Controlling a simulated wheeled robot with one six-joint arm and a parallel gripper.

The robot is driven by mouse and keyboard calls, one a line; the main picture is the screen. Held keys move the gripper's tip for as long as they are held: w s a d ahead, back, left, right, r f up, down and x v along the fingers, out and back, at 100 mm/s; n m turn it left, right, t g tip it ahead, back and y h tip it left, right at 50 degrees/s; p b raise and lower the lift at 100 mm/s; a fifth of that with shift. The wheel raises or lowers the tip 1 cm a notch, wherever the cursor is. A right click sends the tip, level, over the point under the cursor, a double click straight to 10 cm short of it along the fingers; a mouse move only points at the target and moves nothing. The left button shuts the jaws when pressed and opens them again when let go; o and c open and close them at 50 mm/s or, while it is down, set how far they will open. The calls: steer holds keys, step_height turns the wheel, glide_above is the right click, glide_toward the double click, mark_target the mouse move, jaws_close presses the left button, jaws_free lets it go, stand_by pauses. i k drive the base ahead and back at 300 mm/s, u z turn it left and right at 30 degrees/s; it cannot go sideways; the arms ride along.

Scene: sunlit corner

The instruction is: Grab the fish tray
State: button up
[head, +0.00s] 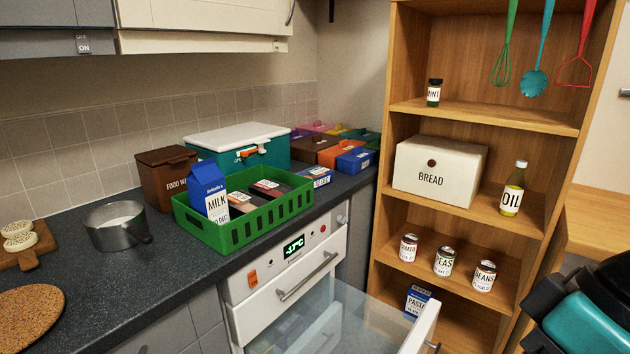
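No label that I can read says fish. Two dark flat trays with white-and-red labels, a front one (243,207) and a rear one (277,194), lie in a green slatted crate (245,233) on the dark counter. Their label text is too small to read, so I cannot tell if either is the fish tray. A blue and white milk carton (210,192) stands in the crate's left end. A teal and black part of my arm shows at the lower right, away from the crate. My gripper's fingers do not show.
A freezer drawer (420,325) stands pulled out below the counter, taking floor room before the shelves. A pot (117,226), brown food-waste bin (165,175) and teal cool box (235,143) flank the crate. Shelves hold a bread box (440,170), oil (512,190) and cans.

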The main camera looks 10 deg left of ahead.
mark_target(322, 176)
steer(key=k, duration=0.6)
steer(key=u, duration=0.5)
steer(key=i, duration=0.65)
steer(key=u, duration=0.7)
steer(key=i, duration=1.4)
steer(key=z, duration=0.2)
